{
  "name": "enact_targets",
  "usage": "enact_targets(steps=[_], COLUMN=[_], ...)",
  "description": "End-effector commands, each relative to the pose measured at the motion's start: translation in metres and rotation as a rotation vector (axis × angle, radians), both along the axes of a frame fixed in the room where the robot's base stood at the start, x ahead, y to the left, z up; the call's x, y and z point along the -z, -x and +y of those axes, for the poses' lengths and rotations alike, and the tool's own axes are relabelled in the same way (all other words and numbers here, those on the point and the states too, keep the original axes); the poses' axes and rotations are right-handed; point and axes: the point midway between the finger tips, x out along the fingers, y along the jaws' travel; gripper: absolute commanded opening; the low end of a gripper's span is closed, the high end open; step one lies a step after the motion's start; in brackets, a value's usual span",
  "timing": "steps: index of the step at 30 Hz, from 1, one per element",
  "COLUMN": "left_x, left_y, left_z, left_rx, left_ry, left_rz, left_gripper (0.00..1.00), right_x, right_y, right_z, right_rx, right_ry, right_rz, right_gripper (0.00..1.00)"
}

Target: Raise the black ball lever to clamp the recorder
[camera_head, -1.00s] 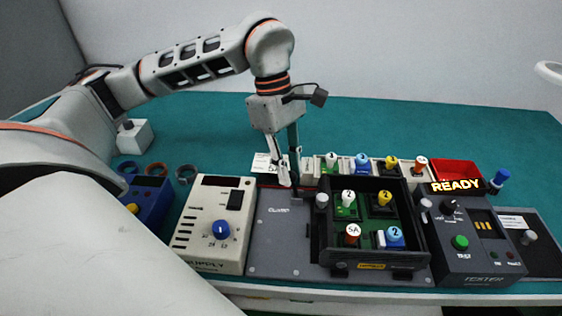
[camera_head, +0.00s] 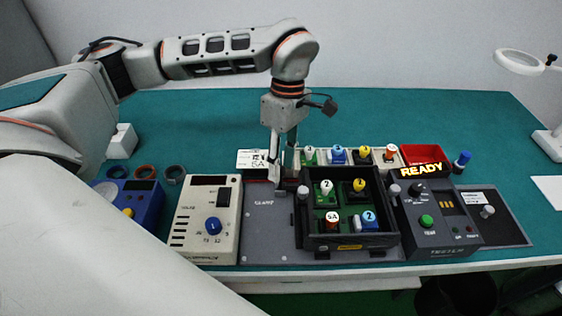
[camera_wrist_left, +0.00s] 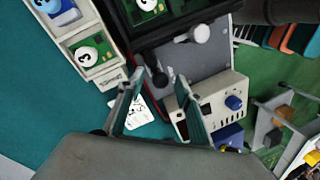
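The black ball lever (camera_wrist_left: 160,79) shows in the left wrist view as a dark ball on a short arm beside the black frame. In the head view I cannot make it out behind the fingers. My left gripper (camera_head: 281,179) points down at the back of the grey clamp plate (camera_head: 268,232). Its fingers (camera_wrist_left: 157,80) are apart, with the ball between or just beyond their tips; contact cannot be told. The recorder, apparently the black open frame (camera_head: 351,241), sits on the plate's right with green boards and numbered knobs inside. My right gripper is not in view.
The cream supply box (camera_head: 228,240) and a blue box (camera_head: 145,204) stand left of the plate. A parts row and red bin (camera_head: 424,153) lie behind.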

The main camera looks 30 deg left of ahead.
Motion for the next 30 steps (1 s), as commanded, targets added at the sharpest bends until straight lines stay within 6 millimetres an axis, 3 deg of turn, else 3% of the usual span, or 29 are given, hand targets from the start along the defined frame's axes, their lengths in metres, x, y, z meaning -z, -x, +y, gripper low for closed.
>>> enact_targets(steps=[9,13,24,30], left_x=[0.0,-0.01,-0.078,-0.106], left_y=[0.0,-0.003,-0.017,-0.022], left_z=[0.001,0.001,0.004,0.005], left_rx=[-0.001,-0.002,-0.001,-0.001], left_ry=[-0.001,-0.001,-0.001,-0.001], left_rz=[0.001,-0.003,-0.005,-0.001], left_gripper=[0.35,0.35,0.35,0.35], right_x=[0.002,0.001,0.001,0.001], right_y=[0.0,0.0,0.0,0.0], right_z=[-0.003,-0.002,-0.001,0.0], right_rx=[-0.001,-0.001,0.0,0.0], right_ry=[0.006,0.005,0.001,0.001], right_rz=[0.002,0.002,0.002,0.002], right_gripper=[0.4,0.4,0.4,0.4])
